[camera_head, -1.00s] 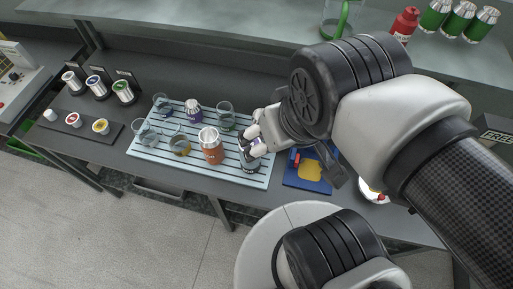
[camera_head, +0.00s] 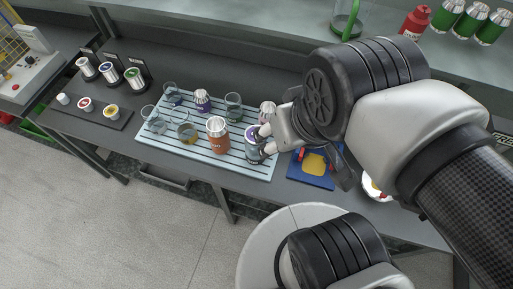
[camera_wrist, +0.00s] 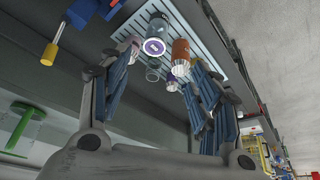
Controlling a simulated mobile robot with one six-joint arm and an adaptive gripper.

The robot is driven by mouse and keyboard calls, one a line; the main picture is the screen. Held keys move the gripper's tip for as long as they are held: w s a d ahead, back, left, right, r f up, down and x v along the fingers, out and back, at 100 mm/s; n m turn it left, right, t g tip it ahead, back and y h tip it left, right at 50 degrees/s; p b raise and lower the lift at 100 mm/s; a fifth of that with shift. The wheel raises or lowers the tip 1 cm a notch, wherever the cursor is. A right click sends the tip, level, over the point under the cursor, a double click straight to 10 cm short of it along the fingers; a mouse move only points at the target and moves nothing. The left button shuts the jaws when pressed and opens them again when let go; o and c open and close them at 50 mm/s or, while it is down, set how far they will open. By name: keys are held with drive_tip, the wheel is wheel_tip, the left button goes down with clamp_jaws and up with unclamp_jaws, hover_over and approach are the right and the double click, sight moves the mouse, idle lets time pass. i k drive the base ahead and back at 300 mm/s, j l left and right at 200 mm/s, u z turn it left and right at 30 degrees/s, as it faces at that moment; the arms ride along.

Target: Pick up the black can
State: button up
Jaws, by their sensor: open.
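A dark grey can with a purple-marked lid (camera_head: 254,149), the closest match to the black can, stands upright at the near right part of the slatted tray (camera_head: 152,150). In the wrist view its lid (camera_wrist: 153,47) shows between my fingers, beyond their tips. My gripper (camera_head: 265,141) is open and empty, just right of and above this can in the head view. My fingers cover part of its right side. I cannot tell whether they touch it. In the wrist view, the two fingers (camera_wrist: 164,57) spread to either side.
An orange can (camera_head: 218,140) stands close left of the dark can. A pinkish can (camera_head: 267,111) stands behind it. A glass (camera_head: 233,106), a purple can (camera_head: 202,101) and other glasses share the tray. A blue board (camera_head: 297,174) lies to the right.

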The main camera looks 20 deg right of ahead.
sight(252, 153)
drive_tip(key=k+z, duration=0.4)
drive_tip(key=k+l+z, duration=0.1)
drive_tip(key=z, duration=0.35)
drive_tip(key=i+j+z, duration=0.1)
drive_tip(key=j+z, duration=0.25)
drive_tip(key=j, duration=0.15)
drive_tip(key=j+z, duration=0.7)
drive_tip(key=j, duration=1.7)
drive_tip(key=k, duration=0.05)
